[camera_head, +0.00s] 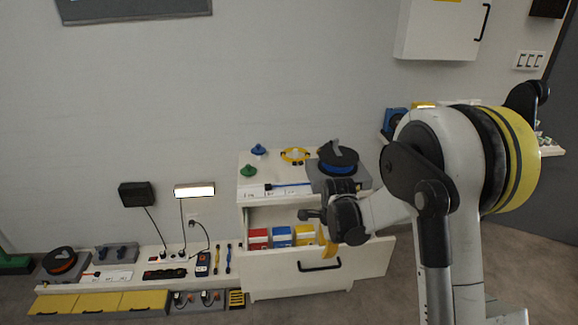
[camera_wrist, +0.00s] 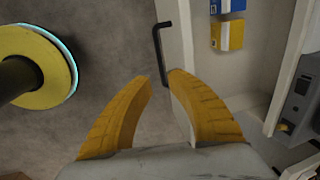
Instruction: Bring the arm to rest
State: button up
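My gripper shows in the wrist view (camera_wrist: 161,78) as two yellow ribbed fingers with a clear gap between the tips. Nothing is held between them. In the head view my gripper (camera_head: 327,243) is at the front of the white cabinet (camera_head: 243,192), by its pulled-out drawer (camera_head: 372,258). One yellow finger shows there; the other is hidden. In the wrist view the drawer front's dark handle (camera_wrist: 158,45) lies just beyond the fingertips. I cannot tell whether the gripper touches the drawer. My arm reaches in from the right.
The open drawer holds red (camera_head: 258,238), blue (camera_head: 281,236) and yellow boxes (camera_head: 305,234). A dark round device (camera_head: 338,157) sits on the cabinet top. A low bench (camera_head: 130,274) with cables and tools runs left. A white wall cabinet (camera_head: 440,30) hangs above right.

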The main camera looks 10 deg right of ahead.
jog(key=s+r+n+t, duration=0.2)
jog(key=s+r+n, duration=0.7)
jog(key=r, duration=0.7)
jog(key=s+r+n+t, duration=0.3)
jog(key=s+n, duration=0.5)
jog(key=s, duration=0.8)
jog(key=shift+s+r+n, duration=0.25)
jog(key=shift+r+n, duration=0.15)
jog(key=shift+r, duration=0.25)
